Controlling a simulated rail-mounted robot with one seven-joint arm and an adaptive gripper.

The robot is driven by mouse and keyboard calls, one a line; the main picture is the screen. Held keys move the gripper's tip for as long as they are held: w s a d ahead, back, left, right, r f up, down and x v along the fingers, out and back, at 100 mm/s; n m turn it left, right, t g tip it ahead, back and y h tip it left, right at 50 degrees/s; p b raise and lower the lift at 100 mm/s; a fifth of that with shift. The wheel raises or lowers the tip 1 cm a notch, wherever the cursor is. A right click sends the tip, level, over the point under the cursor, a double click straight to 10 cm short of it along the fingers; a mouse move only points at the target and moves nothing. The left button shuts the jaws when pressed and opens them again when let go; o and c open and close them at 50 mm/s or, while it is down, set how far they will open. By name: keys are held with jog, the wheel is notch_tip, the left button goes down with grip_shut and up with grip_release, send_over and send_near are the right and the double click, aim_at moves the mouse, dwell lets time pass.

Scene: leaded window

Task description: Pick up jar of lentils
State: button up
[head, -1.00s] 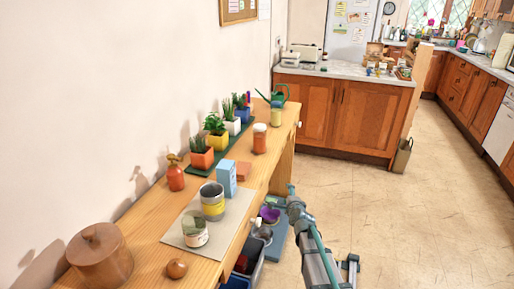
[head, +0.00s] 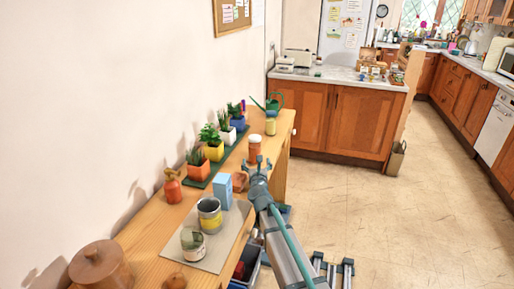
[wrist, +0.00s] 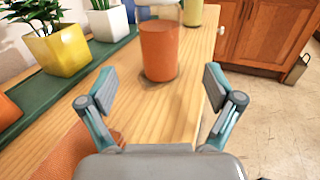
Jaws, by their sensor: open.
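The jar of lentils (head: 254,150), orange with a whitish top, stands upright on the wooden table. In the wrist view the jar (wrist: 159,50) is straight ahead, beyond the fingertips, its top cut off by the picture edge. My gripper (head: 259,163) is above the table on the near side of the jar. In the wrist view my gripper (wrist: 154,86) is open and empty, its two fingers spread to either side of the jar's line. No contact with the jar shows.
Potted plants, including a yellow pot (wrist: 63,48), stand on a green strip left of the jar. A yellowish jar (head: 270,126) stands behind it. A terracotta block (head: 239,182), a blue box (head: 222,192) and an open tin (head: 209,212) are nearer. The table's right edge is close.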

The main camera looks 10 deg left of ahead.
aim_at(255, 152)
jog(key=w, duration=0.3)
jog(key=w+a+p, duration=0.1)
jog(key=w, duration=0.2)
jog(key=w+p, duration=0.1)
jog(key=w, duration=0.1)
jog(key=w+p, duration=0.1)
jog(key=shift+w+a+r, duration=0.25)
jog(key=shift+w+a, duration=0.05)
jog(key=shift+a, duration=0.1)
jog(key=shift+w+f, duration=0.1)
jog(key=shift+w, duration=0.15)
jog(key=shift+c, duration=0.3)
jog(key=c, duration=1.5)
jog(key=shift+c, duration=0.2)
